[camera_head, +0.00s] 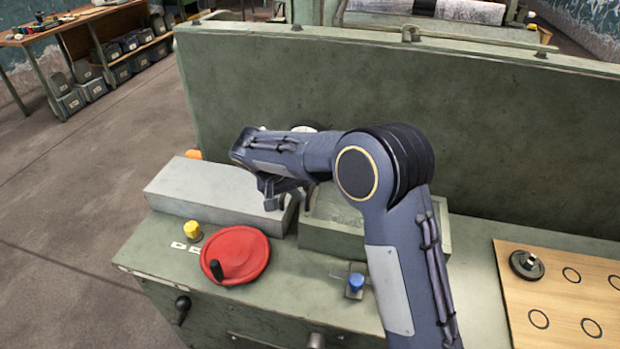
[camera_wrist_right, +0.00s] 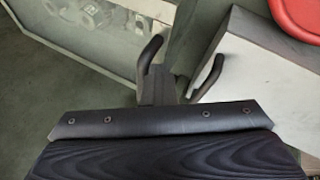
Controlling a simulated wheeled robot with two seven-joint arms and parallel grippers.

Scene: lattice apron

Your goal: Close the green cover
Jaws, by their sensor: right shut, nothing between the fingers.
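A large green panel (camera_head: 430,120) stands upright along the back of the green bench, the biggest green cover-like part in view. A low green box (camera_head: 335,240) with an open top sits in front of it, partly hidden by my right arm. I cannot tell for certain which part is the cover. My left gripper is out of view.
A long grey block (camera_head: 205,187) lies left of my gripper. In front are a red handwheel (camera_head: 235,254), a yellow knob (camera_head: 192,230) and a blue knob (camera_head: 356,282). A wooden board (camera_head: 545,290) with a dark knob lies at right.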

